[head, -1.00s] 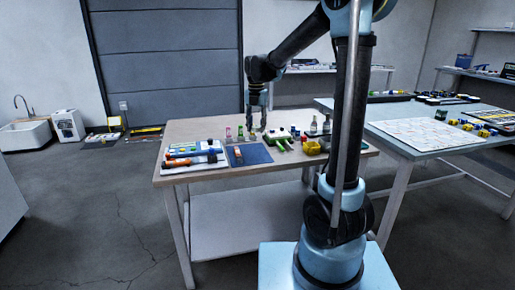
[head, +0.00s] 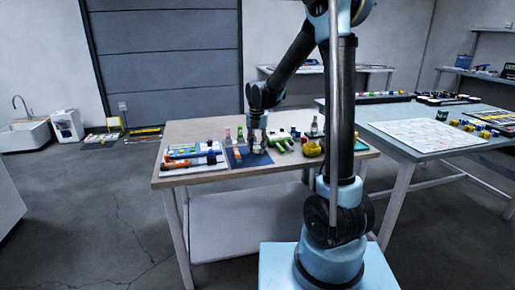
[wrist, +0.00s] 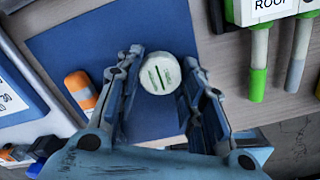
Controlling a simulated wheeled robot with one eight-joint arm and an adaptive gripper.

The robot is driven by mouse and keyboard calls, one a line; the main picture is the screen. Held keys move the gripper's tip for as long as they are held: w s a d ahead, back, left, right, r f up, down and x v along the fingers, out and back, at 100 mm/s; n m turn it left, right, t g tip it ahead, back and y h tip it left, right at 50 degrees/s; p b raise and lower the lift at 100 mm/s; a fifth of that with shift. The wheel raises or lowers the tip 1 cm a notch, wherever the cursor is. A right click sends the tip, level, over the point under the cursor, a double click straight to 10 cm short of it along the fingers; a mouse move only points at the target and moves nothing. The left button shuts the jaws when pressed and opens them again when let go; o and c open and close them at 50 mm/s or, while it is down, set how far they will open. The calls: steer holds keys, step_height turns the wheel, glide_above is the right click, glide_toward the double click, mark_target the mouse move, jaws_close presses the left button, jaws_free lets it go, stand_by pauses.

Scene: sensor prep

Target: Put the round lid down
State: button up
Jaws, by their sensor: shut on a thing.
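The round lid (wrist: 160,73) is a pale disc with green marks, seen from above in the wrist view. My gripper (wrist: 162,66) has one finger on each side of it and is shut on it. The lid is over the blue mat (wrist: 75,42); whether it touches the mat I cannot tell. In the head view my gripper (head: 257,143) is low over the blue mat (head: 240,162) on the wooden table. The lid is too small to make out there.
An orange-and-white cylinder (wrist: 80,92) lies on the mat left of my gripper. Green-and-white tools (wrist: 259,62) lie right of the mat. A white board (head: 184,163) with orange-handled tools is at the left. A yellow round item (head: 312,149) is farther right.

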mark_target(257, 147)
steer(key=shift+f, duration=0.1)
steer(key=o, duration=0.8)
step_height(257, 147, up, 12)
steer(key=f, duration=0.1)
steer(key=s+d+r+m, duration=0.2)
steer(key=s+d+m, duration=0.6)
steer(key=d, duration=0.1)
steer(key=s+d+f+m, duration=0.4)
steer(key=s+m, duration=0.4)
steer(key=s+d+f+m+t, duration=0.1)
steer(key=s+d+f+m, duration=0.3)
steer(key=s+m, duration=0.3)
steer(key=s+d+f+m+t, duration=0.1)
steer(key=s+d+f+m, duration=0.3)
steer(key=s+f+m, duration=0.2)
steer(key=shift+s+d+m, duration=0.2)
steer(key=shift+s+m, duration=0.45)
steer(key=shift+m, duration=0.35)
steer(key=shift+s+d+m, duration=0.2)
steer(key=shift+s+m, duration=0.45)
steer(key=shift+m, duration=0.35)
